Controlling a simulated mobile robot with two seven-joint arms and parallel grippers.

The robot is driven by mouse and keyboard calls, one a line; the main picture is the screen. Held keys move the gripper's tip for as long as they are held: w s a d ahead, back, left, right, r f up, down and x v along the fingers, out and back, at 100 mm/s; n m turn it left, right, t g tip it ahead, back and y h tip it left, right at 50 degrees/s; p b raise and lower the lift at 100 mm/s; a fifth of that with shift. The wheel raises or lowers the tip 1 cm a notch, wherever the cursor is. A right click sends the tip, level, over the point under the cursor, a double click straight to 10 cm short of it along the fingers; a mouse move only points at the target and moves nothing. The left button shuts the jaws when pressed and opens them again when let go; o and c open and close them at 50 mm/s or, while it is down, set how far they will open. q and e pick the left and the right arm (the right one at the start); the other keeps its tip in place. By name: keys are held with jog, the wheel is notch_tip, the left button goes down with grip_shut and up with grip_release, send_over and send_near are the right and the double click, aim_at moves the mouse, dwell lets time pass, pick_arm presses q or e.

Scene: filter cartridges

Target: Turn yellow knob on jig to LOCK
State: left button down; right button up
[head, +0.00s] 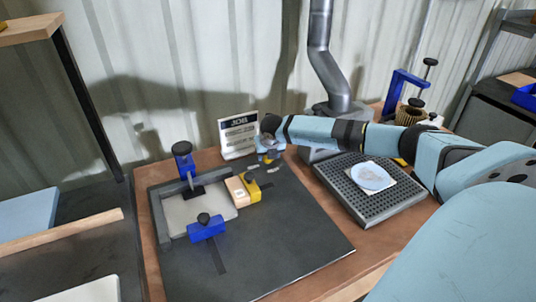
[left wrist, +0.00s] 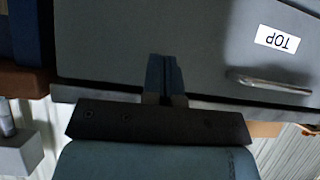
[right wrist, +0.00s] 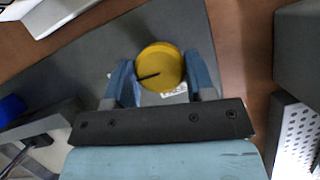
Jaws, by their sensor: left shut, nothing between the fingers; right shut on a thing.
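The yellow knob (right wrist: 160,67) is round with a dark pointer line, which points toward the left and slightly down in the right wrist view. My right gripper (right wrist: 162,82) is shut on it, one blue finger on each side. Part of a white label (right wrist: 176,96) shows just below the knob; its text is not readable. In the head view my right gripper (head: 269,156) is at the jig's (head: 160,222) back right and largely hides the knob. My left gripper (left wrist: 164,75) is shut and empty, in front of a grey panel.
Blue clamps (head: 207,229) and a yellow block (head: 252,190) sit at the jig. A sign (head: 238,136) stands behind it. A perforated tray (head: 364,213) is to the right. The dark mat (head: 285,250) is clear in front. A "TOP" label (left wrist: 277,39) is on the grey panel.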

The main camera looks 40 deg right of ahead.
jog(key=o, duration=0.9)
jog(key=shift+o, duration=0.2)
jog(key=shift+r, duration=0.1)
jog(key=b+v, duration=0.1)
jog(key=v, duration=1.2)
jog(key=shift+r, duration=0.35)
jog(key=shift+a, duration=0.1)
